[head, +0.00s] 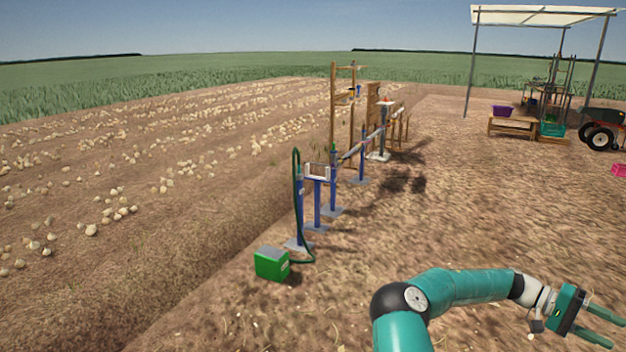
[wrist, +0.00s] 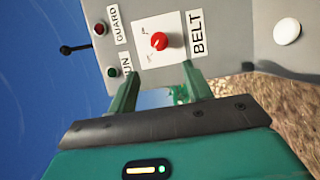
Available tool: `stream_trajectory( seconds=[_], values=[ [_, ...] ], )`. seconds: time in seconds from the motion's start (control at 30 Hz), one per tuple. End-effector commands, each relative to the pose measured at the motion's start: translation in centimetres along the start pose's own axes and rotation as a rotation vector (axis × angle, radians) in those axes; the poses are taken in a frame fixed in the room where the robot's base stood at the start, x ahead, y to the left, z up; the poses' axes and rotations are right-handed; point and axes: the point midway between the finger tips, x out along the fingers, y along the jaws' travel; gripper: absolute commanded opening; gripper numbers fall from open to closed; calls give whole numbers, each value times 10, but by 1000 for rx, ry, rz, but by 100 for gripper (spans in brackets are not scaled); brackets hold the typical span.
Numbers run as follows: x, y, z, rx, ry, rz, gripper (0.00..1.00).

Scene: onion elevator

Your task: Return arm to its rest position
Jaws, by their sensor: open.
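My arm reaches to the right along the bottom right of the head view, bent at a dark joint. My gripper (head: 612,333) is at the right edge there, its two green fingers apart with nothing between them. In the wrist view my gripper (wrist: 160,75) is open and points at a grey control panel (wrist: 226,20). The panel appears turned sideways, with a red knob (wrist: 159,41) on a white plate beside the word BELT. The knob shows just beyond the fingertips; I cannot tell whether they touch the panel.
A green box (head: 271,264) and a line of blue posts (head: 318,200) stand left of my arm. A wooden frame (head: 334,105) is farther back. A canopy (head: 540,15) covers a table with a purple crate (head: 502,111) near a tractor (head: 602,128). Bare ground lies between.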

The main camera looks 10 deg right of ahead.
Motion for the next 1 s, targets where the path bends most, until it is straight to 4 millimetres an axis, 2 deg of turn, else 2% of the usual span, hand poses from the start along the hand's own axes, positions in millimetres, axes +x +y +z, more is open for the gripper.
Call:
stream_trajectory(
  seconds=[0.2,0.37,0.67,0.87,1.0],
  values=[
    [-4,-7,22,-22,-5,-195,50],
    [-24,-20,49,-63,16,-420,50],
    [-91,-33,107,-158,122,-808,50],
    [-147,-25,155,-230,236,-1036,50],
    [-184,-12,194,-281,335,-1177,50]
  ],
)
